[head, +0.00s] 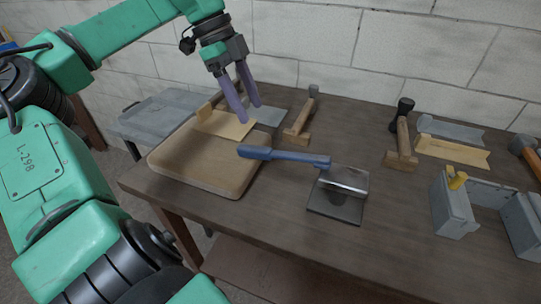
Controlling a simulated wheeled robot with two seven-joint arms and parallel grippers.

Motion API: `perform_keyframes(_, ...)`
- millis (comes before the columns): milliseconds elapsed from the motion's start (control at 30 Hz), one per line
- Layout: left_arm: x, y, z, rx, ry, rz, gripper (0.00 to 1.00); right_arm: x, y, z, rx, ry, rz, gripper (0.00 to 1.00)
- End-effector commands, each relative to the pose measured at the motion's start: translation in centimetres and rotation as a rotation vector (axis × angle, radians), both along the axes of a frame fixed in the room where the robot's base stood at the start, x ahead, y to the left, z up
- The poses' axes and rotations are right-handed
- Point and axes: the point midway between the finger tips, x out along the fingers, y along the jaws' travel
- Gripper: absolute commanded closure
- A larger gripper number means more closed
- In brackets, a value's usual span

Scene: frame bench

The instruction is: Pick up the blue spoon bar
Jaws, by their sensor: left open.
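The blue spoon bar (285,156) is a long blue bar with a thicker left end. Its left end reaches over the right edge of the wooden board, and its right end meets a grey metal stand (345,181) with a dark square base. My left gripper (250,112) is open and empty, with purple fingers pointing down. It is above and behind the bar's left end in the picture, apart from it. My right gripper is not in the frame.
A wooden board (190,172) lies at the table's left. Wooden mallets (298,125) (402,146) and trays (452,149) lie toward the back. A grey vise-like block (453,207) stands at right. The table's (270,225) front is clear.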

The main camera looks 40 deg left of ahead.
Motion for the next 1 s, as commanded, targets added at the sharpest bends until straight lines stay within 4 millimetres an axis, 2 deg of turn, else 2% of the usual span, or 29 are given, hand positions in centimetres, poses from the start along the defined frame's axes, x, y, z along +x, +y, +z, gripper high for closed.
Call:
perform_keyframes(200,0.7,-2.2,-5.1,-0.004,0.001,-0.005,0.35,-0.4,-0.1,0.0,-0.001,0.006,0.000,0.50)
perform_keyframes(467,1.2,-3.7,-8.5,-0.005,0.001,-0.003,0.35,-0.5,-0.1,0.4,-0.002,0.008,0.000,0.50)
perform_keyframes(600,1.5,-4.7,-10.9,-0.003,0.004,-0.002,0.35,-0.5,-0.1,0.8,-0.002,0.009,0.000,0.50)
perform_keyframes(700,1.6,-4.9,-11.6,-0.001,0.001,-0.002,0.35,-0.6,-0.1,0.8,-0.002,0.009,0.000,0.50)
perform_keyframes(867,1.6,-4.9,-11.7,0.000,0.001,-0.001,0.35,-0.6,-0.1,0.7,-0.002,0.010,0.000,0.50)
perform_keyframes(1000,1.6,-4.8,-11.7,0.000,0.001,-0.001,0.89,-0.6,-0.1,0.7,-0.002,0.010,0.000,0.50)
